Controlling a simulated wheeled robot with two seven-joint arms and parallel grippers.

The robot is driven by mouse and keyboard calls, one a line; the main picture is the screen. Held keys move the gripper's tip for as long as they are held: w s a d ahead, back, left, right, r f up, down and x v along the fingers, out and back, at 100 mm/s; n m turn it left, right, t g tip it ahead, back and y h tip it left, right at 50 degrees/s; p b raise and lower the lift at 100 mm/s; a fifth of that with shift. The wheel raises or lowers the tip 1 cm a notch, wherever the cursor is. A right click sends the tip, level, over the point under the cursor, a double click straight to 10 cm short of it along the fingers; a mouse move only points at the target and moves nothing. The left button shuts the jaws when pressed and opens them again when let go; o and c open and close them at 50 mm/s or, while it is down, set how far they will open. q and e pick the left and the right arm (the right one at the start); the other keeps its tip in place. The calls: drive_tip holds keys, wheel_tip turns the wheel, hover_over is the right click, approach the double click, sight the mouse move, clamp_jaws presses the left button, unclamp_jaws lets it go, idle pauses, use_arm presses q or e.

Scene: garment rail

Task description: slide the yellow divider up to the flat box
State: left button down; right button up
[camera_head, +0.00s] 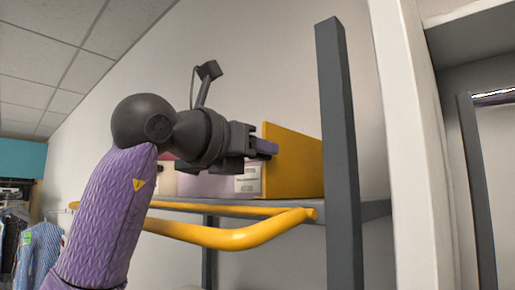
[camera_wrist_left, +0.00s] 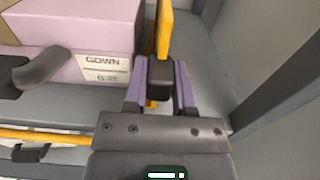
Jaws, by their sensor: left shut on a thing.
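The yellow divider (camera_head: 293,162) stands upright on the shelf near its right end. It shows edge-on in the left wrist view (camera_wrist_left: 164,32). A flat lilac box (camera_wrist_left: 75,30) with a white "GOWN" label lies left of the divider; a narrow gap shows between them in the left wrist view. In the head view the box (camera_head: 205,185) is partly hidden by my arm and gripper. My left gripper (camera_head: 262,146) is shut on the divider's dark grip block; its lilac fingers sit on both sides of it (camera_wrist_left: 160,88). My right gripper is not in view.
A dark upright post (camera_head: 340,150) stands right of the divider. A yellow rail (camera_head: 240,238) runs along the shelf front below my gripper. A dark rounded piece (camera_wrist_left: 40,66) sits before the box. Bare shelf (camera_wrist_left: 205,75) shows right of the divider.

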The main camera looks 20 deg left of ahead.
use_arm(q)
drive_tip(key=shift+a, duration=0.1)
idle(0.6)
drive_tip(key=shift+w+a, duration=0.1)
drive_tip(key=shift+a, duration=0.15)
drive_tip(key=shift+c, duration=2.2)
unclamp_jaws()
drive_tip(key=b+v, duration=0.4)
drive_tip(key=v, duration=0.6)
